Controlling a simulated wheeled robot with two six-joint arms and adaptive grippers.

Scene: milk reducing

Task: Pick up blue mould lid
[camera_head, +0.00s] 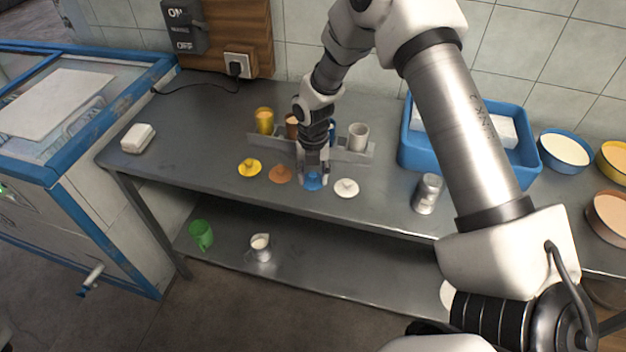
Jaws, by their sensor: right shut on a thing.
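The blue mould lid (313,182) is at the front of the metal table, between the orange lid (280,174) and the white lid (346,188). A yellow lid (249,168) lies further left in the same row. My right gripper (313,176) points down over the blue lid, with its fingers shut on it. The fingers hide part of the lid. I cannot tell whether the lid touches the table. My left gripper is not in view.
Behind the lids, a grey rack (356,155) holds yellow, brown, blue and white moulds. A metal canister (427,193) and a blue crate (409,150) stand to the right. A white block (138,138) lies at the left. The table's left part is mostly clear.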

